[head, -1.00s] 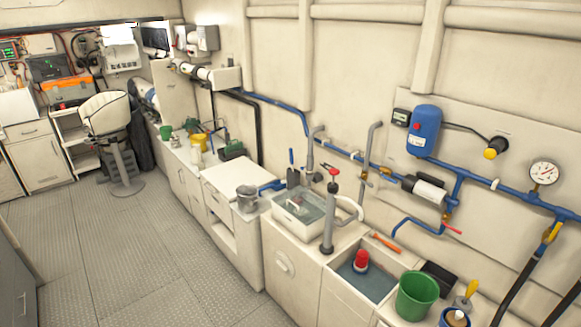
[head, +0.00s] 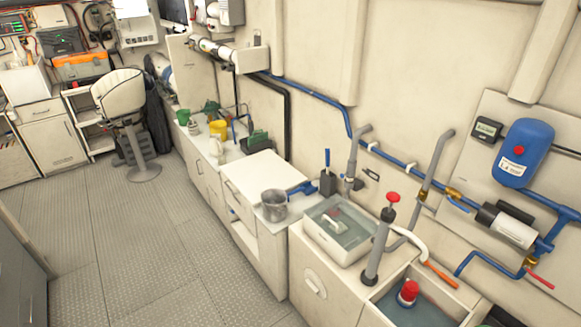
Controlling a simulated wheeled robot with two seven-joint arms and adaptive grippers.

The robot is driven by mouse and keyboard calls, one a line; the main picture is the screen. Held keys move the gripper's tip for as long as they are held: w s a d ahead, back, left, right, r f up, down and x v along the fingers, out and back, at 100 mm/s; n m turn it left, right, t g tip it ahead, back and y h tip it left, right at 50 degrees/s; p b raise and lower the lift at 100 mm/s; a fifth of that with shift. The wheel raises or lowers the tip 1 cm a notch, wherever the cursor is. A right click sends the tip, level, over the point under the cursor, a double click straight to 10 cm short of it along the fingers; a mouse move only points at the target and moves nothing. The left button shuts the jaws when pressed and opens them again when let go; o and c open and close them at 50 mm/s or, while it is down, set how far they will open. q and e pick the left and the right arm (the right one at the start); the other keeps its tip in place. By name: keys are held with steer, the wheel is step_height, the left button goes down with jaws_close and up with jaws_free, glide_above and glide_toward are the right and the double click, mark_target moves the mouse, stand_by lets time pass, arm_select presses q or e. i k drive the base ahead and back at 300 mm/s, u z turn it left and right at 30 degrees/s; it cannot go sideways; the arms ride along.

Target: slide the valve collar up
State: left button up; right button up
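Neither of my grippers is in view. I cannot tell for sure which part is the valve collar. A grey upright pump tube (head: 378,250) with a red knob (head: 393,197) on top stands beside the sink on the right. A brass fitting (head: 425,195) sits on a grey upright pipe (head: 436,165) against the wall. Another brass fitting with a red lever (head: 540,281) is on the blue pipe at the right edge. No collar's position along its stem can be made out at this size.
A white basin of water (head: 340,229) sits in the counter. A metal pot (head: 274,205) stands left of it, and an orange-handled tool (head: 440,274) lies right of it. A red-capped object (head: 408,293) stands in the lower sink. The grey floor (head: 150,240) is open; a white chair (head: 118,93) stands farther back.

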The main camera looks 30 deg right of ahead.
mark_target(350, 169)
steer(key=u, duration=0.1)
steer(key=i, duration=1.05)
steer(key=z, duration=0.8)
steer(key=i, duration=0.8)
steer(key=z, duration=0.55)
